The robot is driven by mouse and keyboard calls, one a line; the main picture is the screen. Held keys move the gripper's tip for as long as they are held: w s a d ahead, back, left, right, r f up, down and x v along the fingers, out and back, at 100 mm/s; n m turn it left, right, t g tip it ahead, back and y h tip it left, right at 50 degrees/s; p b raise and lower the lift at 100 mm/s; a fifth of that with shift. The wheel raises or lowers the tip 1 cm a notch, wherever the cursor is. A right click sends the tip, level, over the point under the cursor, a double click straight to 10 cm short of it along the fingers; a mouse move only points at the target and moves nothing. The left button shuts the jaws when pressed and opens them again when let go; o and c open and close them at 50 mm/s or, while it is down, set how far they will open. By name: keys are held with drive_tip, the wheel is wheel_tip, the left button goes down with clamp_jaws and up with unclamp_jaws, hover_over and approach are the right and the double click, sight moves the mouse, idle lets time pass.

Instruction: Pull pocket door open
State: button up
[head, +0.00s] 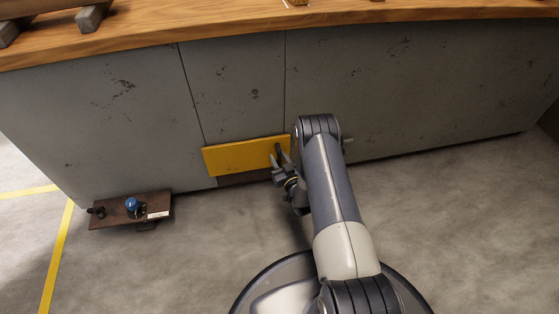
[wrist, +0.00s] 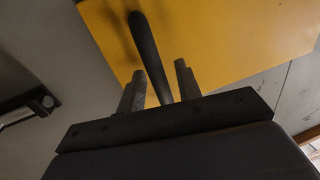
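The pocket door is a yellow panel (head: 238,157) low in the grey counter front, and it fills much of the wrist view (wrist: 215,40). A dark bar handle (head: 278,151) stands near its right end in the head view. My gripper (head: 281,168) is at that handle. In the wrist view the handle (wrist: 145,45) runs down between the two fingers of my gripper (wrist: 160,85). Gaps show on both sides of the bar, so the fingers are open around it. The handle's lower end is hidden behind the gripper body.
A brown strip (head: 245,179) shows below the panel. A brown control box (head: 118,212) with a blue knob (head: 132,203) sits at lower left. A wooden top (head: 230,22) runs above the grey counter (head: 95,125). Yellow lines (head: 58,250) mark the floor at left. The floor in front is clear.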

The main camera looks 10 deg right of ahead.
drive_tip(key=shift+c, duration=0.3)
clamp_jaws()
drive_tip(key=shift+s, duration=0.1)
